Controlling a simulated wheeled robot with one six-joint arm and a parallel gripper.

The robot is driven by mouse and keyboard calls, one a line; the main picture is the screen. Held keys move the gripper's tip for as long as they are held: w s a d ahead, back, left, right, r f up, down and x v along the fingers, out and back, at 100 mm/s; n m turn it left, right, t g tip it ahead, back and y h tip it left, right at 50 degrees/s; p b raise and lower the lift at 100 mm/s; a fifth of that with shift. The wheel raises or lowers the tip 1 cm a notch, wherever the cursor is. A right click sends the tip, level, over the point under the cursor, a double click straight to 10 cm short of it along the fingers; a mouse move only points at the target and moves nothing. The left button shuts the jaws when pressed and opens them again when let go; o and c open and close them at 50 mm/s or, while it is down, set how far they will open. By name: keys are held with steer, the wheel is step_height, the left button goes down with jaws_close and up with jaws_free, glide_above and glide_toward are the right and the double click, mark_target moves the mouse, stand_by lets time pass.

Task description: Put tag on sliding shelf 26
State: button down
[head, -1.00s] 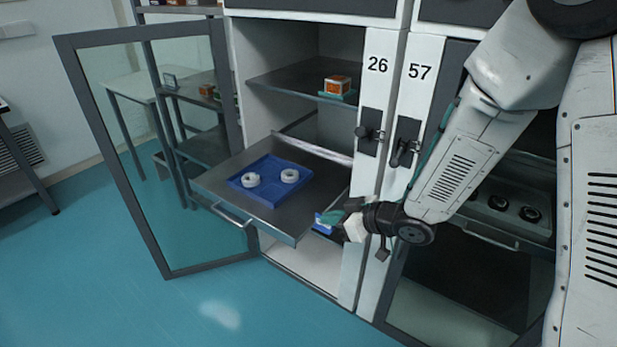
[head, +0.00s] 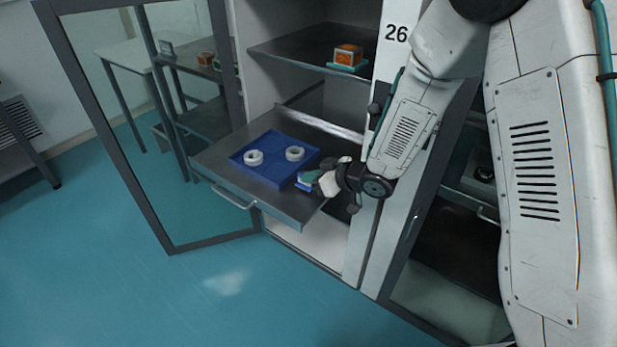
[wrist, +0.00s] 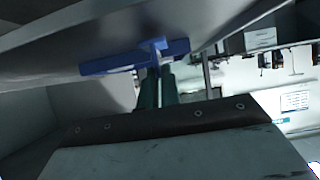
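The sliding shelf 26 (head: 233,190) is a grey metal tray pulled out of the cabinet marked 26. My gripper (head: 314,180) is over its right front side, with green fingers shut on a small blue tag (head: 303,186). In the wrist view the tag (wrist: 110,64) is a flat blue piece with a raised tab, at the tips of the two fingers (wrist: 158,84). The fingers partly hide the tab. I cannot tell whether the tag touches the shelf.
A blue tray (head: 270,181) with two white rings (head: 254,158) lies on the shelf, just left of my gripper. An orange box (head: 348,55) sits on the upper shelf. The glass door (head: 150,120) stands open at left. Bare metal shows at the shelf's front.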

steer(key=shift+w+d+f, duration=0.1)
steer(key=shift+d+f, duration=0.05)
steer(key=shift+f, duration=0.2)
steer(key=shift+f, duration=0.2)
steer(key=c, duration=1.6)
jaws_free()
steer(key=shift+r, duration=0.15)
steer(key=shift+d+r, duration=0.15)
steer(key=shift+r, duration=0.05)
steer(key=v, duration=1.1)
steer(key=shift+s+d+r, duration=0.1)
steer(key=shift+s+d, duration=0.05)
steer(key=shift+s, duration=0.15)
